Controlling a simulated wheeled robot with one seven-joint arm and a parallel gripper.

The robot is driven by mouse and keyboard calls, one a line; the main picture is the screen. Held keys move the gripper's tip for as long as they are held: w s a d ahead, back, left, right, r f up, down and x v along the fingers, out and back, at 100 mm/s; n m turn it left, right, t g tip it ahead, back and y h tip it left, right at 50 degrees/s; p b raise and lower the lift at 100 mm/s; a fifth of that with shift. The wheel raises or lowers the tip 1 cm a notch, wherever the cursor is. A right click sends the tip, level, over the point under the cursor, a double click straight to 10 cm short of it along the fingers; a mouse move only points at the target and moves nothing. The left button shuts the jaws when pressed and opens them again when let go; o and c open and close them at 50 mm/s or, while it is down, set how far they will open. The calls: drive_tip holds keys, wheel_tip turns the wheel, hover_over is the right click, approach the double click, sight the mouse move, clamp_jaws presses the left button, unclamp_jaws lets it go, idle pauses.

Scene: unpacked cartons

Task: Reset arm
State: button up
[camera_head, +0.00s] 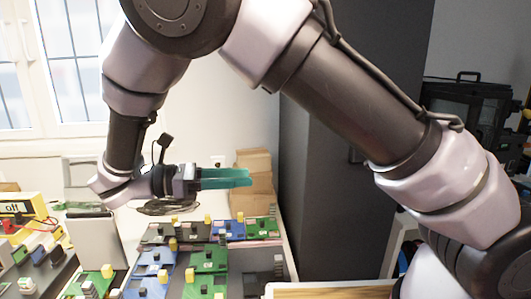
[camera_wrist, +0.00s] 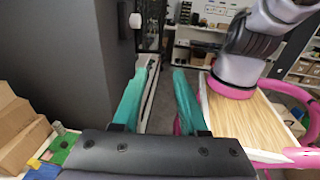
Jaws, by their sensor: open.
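My gripper (camera_head: 226,178) has teal fingers and is held in the air above the far end of the table in the head view, pointing right. It is in front of the stacked cardboard cartons (camera_head: 254,165) from this view and holds nothing. In the wrist view my gripper (camera_wrist: 165,75) shows its two teal fingers apart, with the floor visible between them. My arm arches across the upper part of the head view.
Green and blue boards with small components (camera_head: 208,260) cover the table below. A yellow meter (camera_head: 22,205) stands at the left. A dark grey cabinet (camera_head: 325,180) rises right of the table.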

drive_tip(key=w+d+r+m+g+y, duration=0.3)
drive_tip(key=d+m+y, duration=0.15)
drive_tip(key=d, duration=0.55)
drive_tip(key=w+d+r+m+g+y, duration=0.3)
drive_tip(key=w+d+r+y, duration=0.15)
drive_tip(key=d, duration=0.45)
drive_tip(key=s+d+r+m+t+y, duration=0.2)
drive_tip(key=d+r+m+t+y, duration=0.2)
drive_tip(key=m, duration=0.4)
drive_tip(key=s+d+r+m+t+y, duration=0.2)
drive_tip(key=d+r+m+t+y, duration=0.2)
drive_tip(key=m, duration=0.5)
drive_tip(key=d+t+y, duration=0.1)
drive_tip(key=d+y, duration=0.1)
drive_tip(key=d, duration=0.1)
drive_tip(key=shift+s+d+r+t, duration=0.15)
drive_tip(key=shift+s+d+t, duration=0.1)
drive_tip(key=shift+d+t, duration=0.05)
drive_tip(key=shift+d, duration=0.1)
